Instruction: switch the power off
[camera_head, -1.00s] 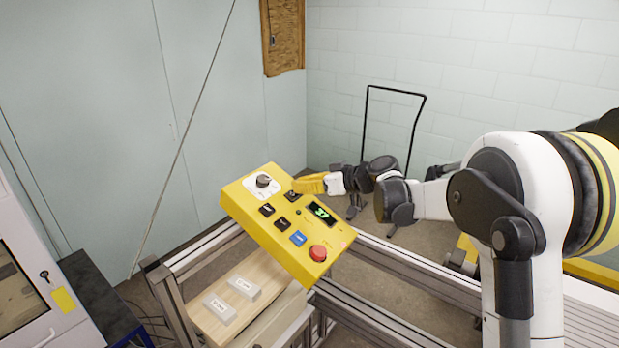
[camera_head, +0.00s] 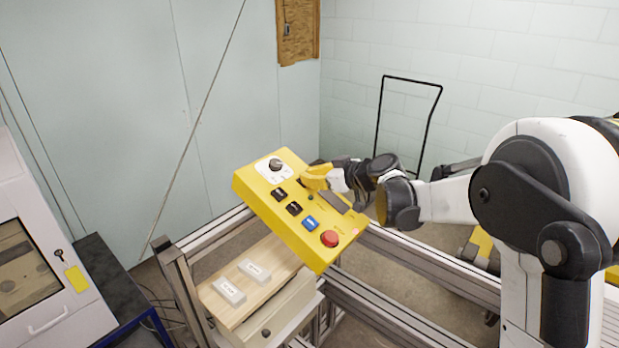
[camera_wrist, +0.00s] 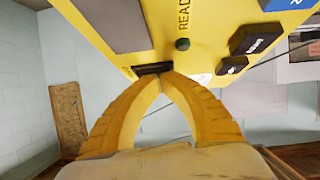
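A yellow control panel (camera_head: 262,210) is tilted on the metal frame. Near its upper edge is a dark switch (camera_wrist: 150,69), partly hidden by my fingertips. My gripper (camera_head: 308,181) has yellow fingers; in the wrist view (camera_wrist: 166,78) their tips are together with nothing between them, at the switch and seemingly touching it. The panel's display (camera_head: 335,202) is dark, with no digits; it also shows grey in the wrist view (camera_wrist: 110,22). The small READY lamp (camera_wrist: 182,44) looks dark. I cannot tell the switch's exact position.
The panel also carries a knob (camera_head: 276,165), dark buttons (camera_head: 294,208), a blue button (camera_head: 311,223) and a red mushroom button (camera_head: 329,238). Two labelled grey blocks (camera_head: 229,291) lie on a wooden board below. Metal rails (camera_head: 380,308) run to the right.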

